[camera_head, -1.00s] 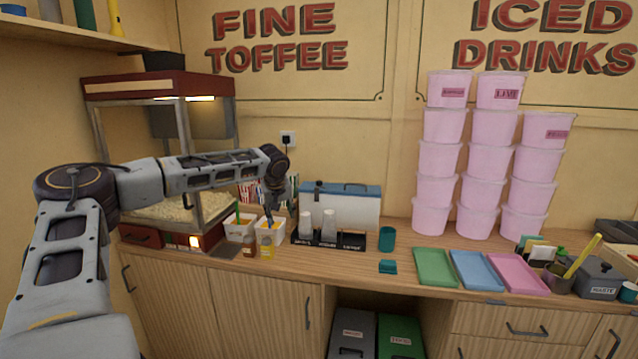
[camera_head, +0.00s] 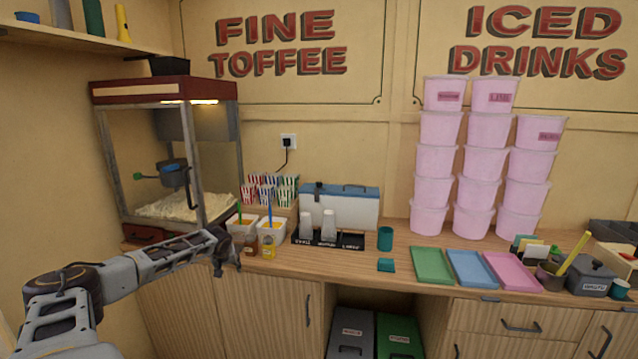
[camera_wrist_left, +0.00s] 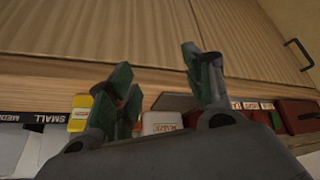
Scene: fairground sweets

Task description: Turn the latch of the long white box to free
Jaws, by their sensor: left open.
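The long white box (camera_head: 345,209) with a blue lid stands at the back of the counter against the wall. A small dark fitting (camera_head: 318,188) shows near the left end of its lid edge; I cannot tell whether it is the latch or how it is turned. My left gripper (camera_head: 230,258) is low at the counter's front edge, left of the box and well apart from it. In the left wrist view its two fingers (camera_wrist_left: 165,85) are spread with nothing between them. The box's lower front is partly hidden by cups. My right gripper is not in view.
A cup rack (camera_head: 327,240) with clear cups stands before the box. White tubs (camera_head: 271,232) and small bottles (camera_head: 268,247) stand near my left gripper. The popcorn machine (camera_head: 165,150) is at left, a teal cup (camera_head: 385,238) right of the rack, and pink tubs (camera_head: 430,190) further right.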

